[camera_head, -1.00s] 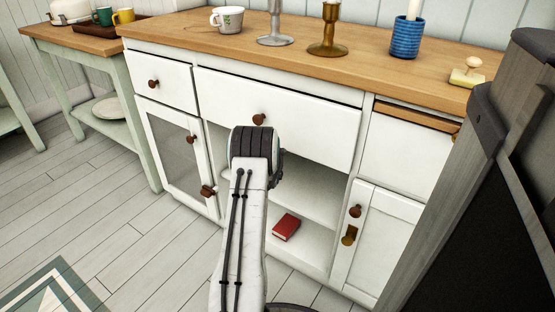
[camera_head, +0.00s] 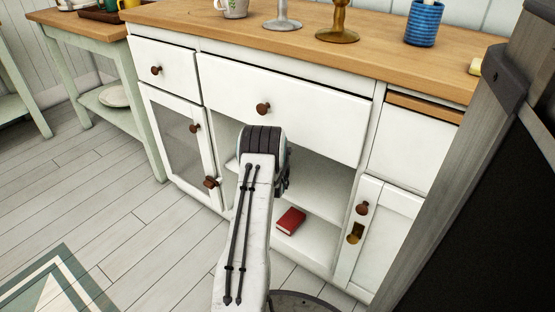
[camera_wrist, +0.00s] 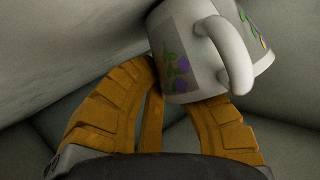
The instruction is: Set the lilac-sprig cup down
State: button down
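The lilac-sprig cup (camera_wrist: 185,55) is white with purple flowers and green leaves. It shows at the top of the wrist view, tilted in the picture, with its handle toward the camera. The two orange fingers of my gripper (camera_wrist: 172,98) come up to its near side, one at the left and one below right. They appear shut on it, though the cup hides the fingertips. Pale surfaces lie close around it; I cannot tell whether its base touches one. In the head view my arm reaches to the open bay of the white cabinet (camera_head: 280,90), and my gripper and the cup are hidden.
A red book (camera_head: 291,220) lies on the bay's lower shelf (camera_head: 310,245). On the wooden counter (camera_head: 275,38) stand another white mug (camera_head: 235,8), a silver candlestick (camera_head: 283,18), a brass candlestick (camera_head: 338,28) and a blue holder (camera_head: 423,25). A green side table (camera_head: 85,40) is at left.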

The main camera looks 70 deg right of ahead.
jog(key=shift+f, duration=0.1)
dwell(0.3)
jog(key=c, duration=1.4)
grip_release()
jog(key=shift+p+v, duration=2)
jog(key=shift+v, duration=4.1)
